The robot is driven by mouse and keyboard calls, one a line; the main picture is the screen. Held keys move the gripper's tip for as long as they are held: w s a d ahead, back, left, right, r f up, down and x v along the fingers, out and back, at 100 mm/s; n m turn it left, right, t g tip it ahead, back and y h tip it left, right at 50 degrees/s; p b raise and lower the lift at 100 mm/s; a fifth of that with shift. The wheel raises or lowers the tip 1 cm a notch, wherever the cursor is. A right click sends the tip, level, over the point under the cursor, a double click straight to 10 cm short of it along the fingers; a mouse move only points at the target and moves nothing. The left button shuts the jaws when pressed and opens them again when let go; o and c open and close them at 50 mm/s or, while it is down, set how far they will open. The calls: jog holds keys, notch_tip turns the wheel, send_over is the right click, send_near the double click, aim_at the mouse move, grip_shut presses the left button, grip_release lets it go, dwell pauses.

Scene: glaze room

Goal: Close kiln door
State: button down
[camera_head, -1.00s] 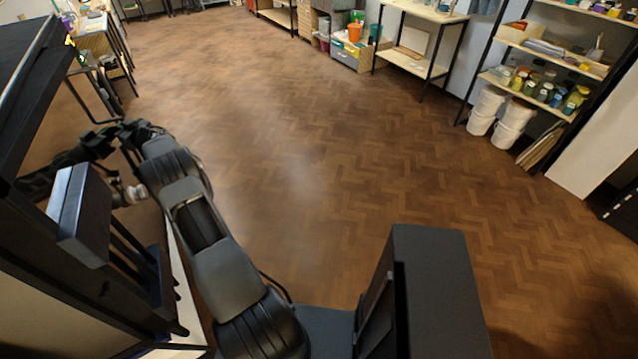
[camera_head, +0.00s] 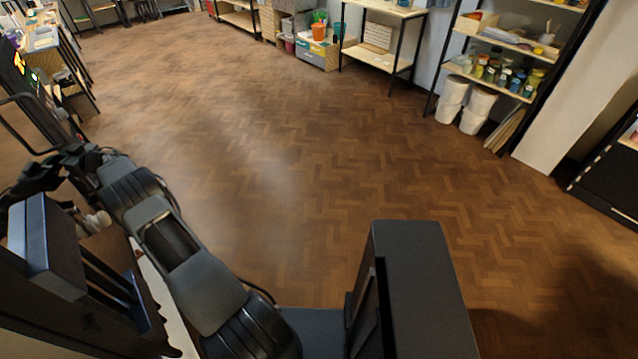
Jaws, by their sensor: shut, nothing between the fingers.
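A dark kiln front with small lit orange and green indicators (camera_head: 28,72) stands at the left edge. A thin black loop, perhaps a handle, shows beside it. Which part is the kiln door, and how far it is open, I cannot tell clearly. My arm reaches from the bottom centre to the left. My gripper (camera_head: 34,178) is at its far end, shut and empty, just below the loop. Whether it touches anything is hidden by the dark arm parts.
The wood floor (camera_head: 270,150) is clear across the middle. Shelving with jars (camera_head: 500,75) and white buckets (camera_head: 452,98) stands at right. A low table (camera_head: 385,55) is at the back, work tables at upper left. A dark cabinet (camera_head: 605,185) is at the right edge.

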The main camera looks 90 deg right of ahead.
jog(key=shift+w+a+r, duration=0.2)
jog(key=shift+a+r, duration=0.1)
jog(key=shift+s+d, duration=0.15)
jog(key=shift+d, duration=0.05)
jog(key=s+d+b, duration=0.1)
jog(key=s+d, duration=0.8)
jog(key=s, duration=0.1)
jog(key=shift+s+d+f+b, duration=0.2)
jog(key=shift+d+f+b, duration=0.1)
jog(key=shift+d, duration=0.05)
